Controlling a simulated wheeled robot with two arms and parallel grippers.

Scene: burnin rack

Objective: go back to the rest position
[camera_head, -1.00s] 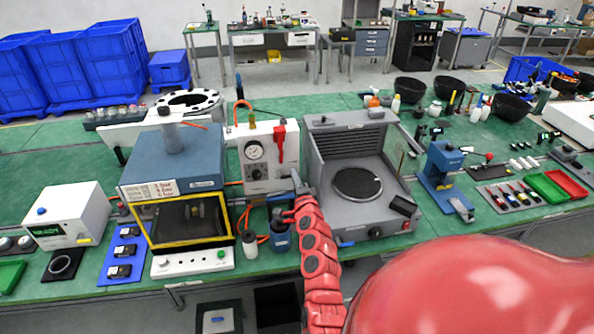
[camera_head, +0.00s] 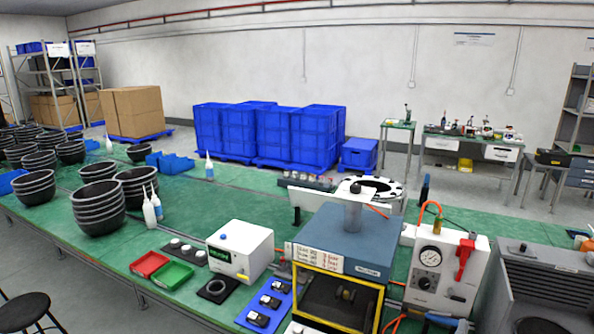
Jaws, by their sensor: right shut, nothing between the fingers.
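The rest of my right arm is below the picture. My left gripper is not in view.
A grey louvred machine (camera_head: 540,285) stands at the right. A white display box (camera_head: 240,250), blue mat (camera_head: 268,303), red tray (camera_head: 149,264) and green tray (camera_head: 172,275) are left of the oven. Stacked black bowls (camera_head: 98,208) stand further left. The green bench (camera_head: 260,205) behind is mostly clear.

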